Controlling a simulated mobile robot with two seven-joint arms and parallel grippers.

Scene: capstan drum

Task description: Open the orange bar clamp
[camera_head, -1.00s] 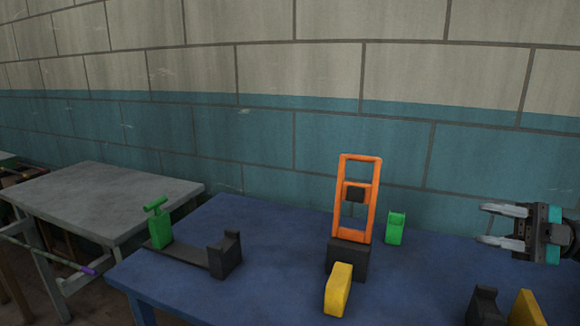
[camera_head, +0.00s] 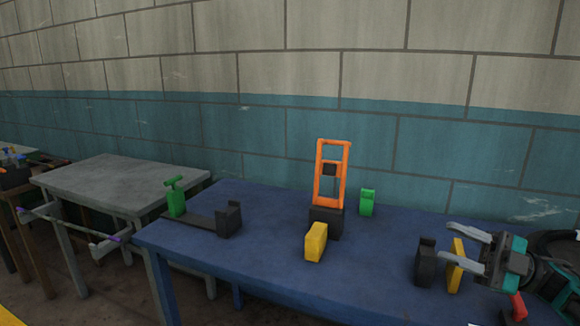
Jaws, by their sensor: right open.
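An upright orange frame (camera_head: 319,173) stands on a dark block (camera_head: 326,222) near the back middle of the blue table; it appears to be the orange bar clamp. A small dark piece sits inside the frame. My right gripper (camera_head: 446,245) is at the right of the table, fingers pointing left. It is open, with nothing between the fingers, and apart from the orange frame. My left gripper is not in view.
A yellow block (camera_head: 316,243) stands in front of the dark block, and a green piece (camera_head: 367,202) behind right. A green-handled black clamp (camera_head: 200,222) lies at left. A black block (camera_head: 425,263) and yellow piece (camera_head: 456,268) stand by my right gripper. A grey table (camera_head: 120,178) is further left.

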